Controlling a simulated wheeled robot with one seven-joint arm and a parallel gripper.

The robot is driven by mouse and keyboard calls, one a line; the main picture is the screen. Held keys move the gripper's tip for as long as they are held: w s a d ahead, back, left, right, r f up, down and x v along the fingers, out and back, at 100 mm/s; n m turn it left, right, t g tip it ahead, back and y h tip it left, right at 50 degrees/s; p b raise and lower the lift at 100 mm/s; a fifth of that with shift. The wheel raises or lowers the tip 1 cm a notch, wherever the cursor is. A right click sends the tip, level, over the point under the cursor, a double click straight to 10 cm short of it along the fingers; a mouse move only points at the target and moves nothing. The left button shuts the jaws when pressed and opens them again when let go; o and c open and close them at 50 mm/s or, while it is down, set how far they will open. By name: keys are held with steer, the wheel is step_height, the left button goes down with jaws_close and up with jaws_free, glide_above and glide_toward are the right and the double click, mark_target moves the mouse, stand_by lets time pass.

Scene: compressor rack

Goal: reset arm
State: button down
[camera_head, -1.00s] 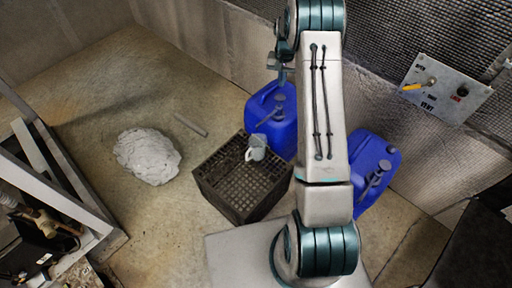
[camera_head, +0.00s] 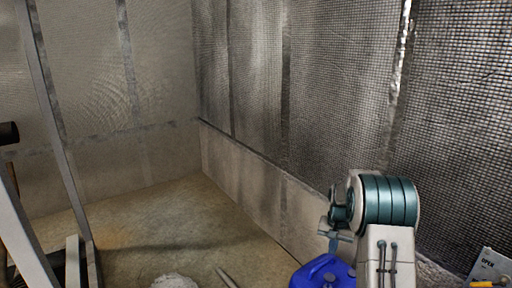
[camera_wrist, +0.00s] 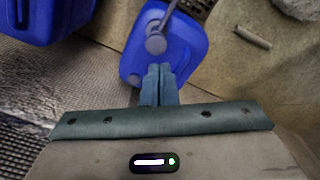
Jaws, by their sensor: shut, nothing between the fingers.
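My gripper (camera_wrist: 158,72) shows in the wrist view with its two blue-grey fingers together and nothing between them. It points down over a blue jerrycan (camera_wrist: 185,45) with a grey cap; I cannot tell the exact gap between them. In the head view my arm stands at the lower right, and the gripper (camera_head: 333,240) shows small at its left side, above the blue jerrycan (camera_head: 322,272). The fingertips are too small there to make out.
A second blue jerrycan (camera_wrist: 40,20) is at the upper left of the wrist view. A white lump (camera_head: 175,281) and a short rod (camera_head: 227,278) lie on the floor. A panel with a yellow handle (camera_head: 490,268) is at the lower right.

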steer(key=s+a+r+n+t+p, duration=0.1)
steer(key=s+a+r+p, duration=0.25)
steer(key=s+r, duration=0.6)
steer(key=s+a+r+n+p, duration=0.1)
steer(key=s+a+r+p, duration=0.4)
steer(key=r, duration=0.8)
steer(key=s+a+r+n+p, duration=0.1)
steer(key=s+r+p, duration=0.1)
steer(key=s, duration=0.7)
steer(key=s+a+r+n+t+p, duration=0.1)
steer(key=s+r, duration=0.4)
steer(key=s, duration=0.5)
steer(key=shift+s+a+n+p, duration=0.3)
steer(key=shift+a+p, duration=0.15)
steer(key=shift+a, duration=0.1)
